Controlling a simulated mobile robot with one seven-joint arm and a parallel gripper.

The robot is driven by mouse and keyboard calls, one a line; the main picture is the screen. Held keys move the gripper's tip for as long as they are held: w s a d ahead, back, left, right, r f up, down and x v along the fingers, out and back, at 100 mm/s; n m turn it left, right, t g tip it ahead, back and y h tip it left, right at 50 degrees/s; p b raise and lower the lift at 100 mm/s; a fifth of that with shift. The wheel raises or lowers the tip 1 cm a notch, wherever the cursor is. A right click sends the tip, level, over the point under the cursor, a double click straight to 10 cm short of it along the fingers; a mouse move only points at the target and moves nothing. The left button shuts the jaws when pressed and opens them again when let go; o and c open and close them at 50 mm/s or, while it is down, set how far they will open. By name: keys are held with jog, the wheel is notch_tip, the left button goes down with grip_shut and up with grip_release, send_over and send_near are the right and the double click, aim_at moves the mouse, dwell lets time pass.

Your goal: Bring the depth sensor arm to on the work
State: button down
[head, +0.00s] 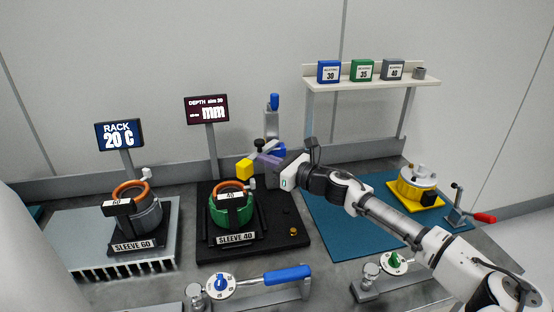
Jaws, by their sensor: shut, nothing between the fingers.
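The depth sensor arm appears to be the short grey arm (264,149) with a black knob, on the post behind the black plate. A yellow block (244,169) sits near its left end, above and behind the work. The work, an orange-topped stator in a green housing (231,211), stands on the plate marked SLEEVE 40. My gripper (266,164) is shut beside the yellow block, to its right. Its fingertips overlap the arm in this view, so I cannot tell whether they touch it.
The DEPTH display (207,111) stands behind the black plate (285,232). A grey housing (147,214) marked SLEEVE 60 is at left. A blue-handled lever (287,275) lies in front. A yellow fixture (416,187) is at right; the blue mat (340,225) has free room.

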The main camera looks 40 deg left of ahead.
dwell(0.3)
jog(key=a+b, duration=0.1)
jog(key=b, duration=0.1)
jog(key=s+a+b, duration=0.1)
jog(key=b, duration=0.2)
jog(key=shift+a, duration=0.35)
jog(key=shift+r, duration=0.1)
jog(key=shift+d+b, duration=0.1)
jog(key=shift+b, duration=0.25)
